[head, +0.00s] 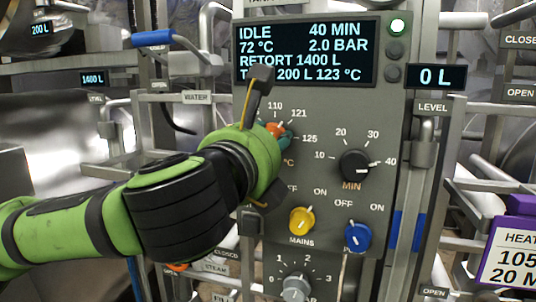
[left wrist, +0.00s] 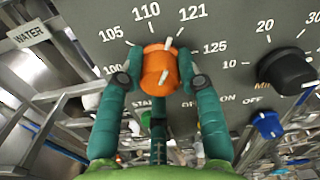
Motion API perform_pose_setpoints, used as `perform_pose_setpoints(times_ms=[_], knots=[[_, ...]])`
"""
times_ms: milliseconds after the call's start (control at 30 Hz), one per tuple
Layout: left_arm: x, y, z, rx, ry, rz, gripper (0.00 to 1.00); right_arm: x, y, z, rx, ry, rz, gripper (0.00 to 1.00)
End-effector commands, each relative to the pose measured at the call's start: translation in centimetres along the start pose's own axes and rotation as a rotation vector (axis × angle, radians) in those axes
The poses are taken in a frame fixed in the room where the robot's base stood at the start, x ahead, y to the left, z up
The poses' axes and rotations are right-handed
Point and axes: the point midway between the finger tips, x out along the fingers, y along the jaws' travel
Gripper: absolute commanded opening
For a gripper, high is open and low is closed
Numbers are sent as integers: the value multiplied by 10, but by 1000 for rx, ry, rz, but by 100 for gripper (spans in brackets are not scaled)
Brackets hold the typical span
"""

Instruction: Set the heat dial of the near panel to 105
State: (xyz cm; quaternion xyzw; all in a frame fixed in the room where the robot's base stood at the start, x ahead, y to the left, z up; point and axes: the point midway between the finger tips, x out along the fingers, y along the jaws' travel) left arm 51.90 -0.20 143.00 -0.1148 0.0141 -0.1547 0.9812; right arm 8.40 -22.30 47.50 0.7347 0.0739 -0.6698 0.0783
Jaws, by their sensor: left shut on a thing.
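The heat dial is an orange knob (left wrist: 158,68) on the grey near panel (head: 330,115), with numbers 100, 105, 110, 121 and 125 around it in the left wrist view. Its white pointer mark leans up and right, between 110 and 121 and nearer 121. My left gripper (left wrist: 158,78) has its two teal fingers on either side of the knob and is shut on it. In the head view the knob (head: 274,129) is mostly hidden by my green left wrist. My right gripper is not in view.
The panel's display (head: 305,52) reads IDLE, 40 MIN, 72 °C. A black minutes dial (head: 355,166) is right of the heat dial. A yellow knob (head: 302,221) and blue knob (head: 357,237) sit below. A purple-topped card (head: 510,255) reads HEAT 105 at far right.

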Motion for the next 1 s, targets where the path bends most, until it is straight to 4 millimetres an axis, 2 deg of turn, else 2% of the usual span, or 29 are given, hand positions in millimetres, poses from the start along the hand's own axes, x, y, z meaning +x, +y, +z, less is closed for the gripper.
perform_pose_setpoints(times_ms=[33,1000], knots=[[1,1,-13,-42,23,0,3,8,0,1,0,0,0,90],[1,-4,-11,-957,24,7,3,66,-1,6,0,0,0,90]])
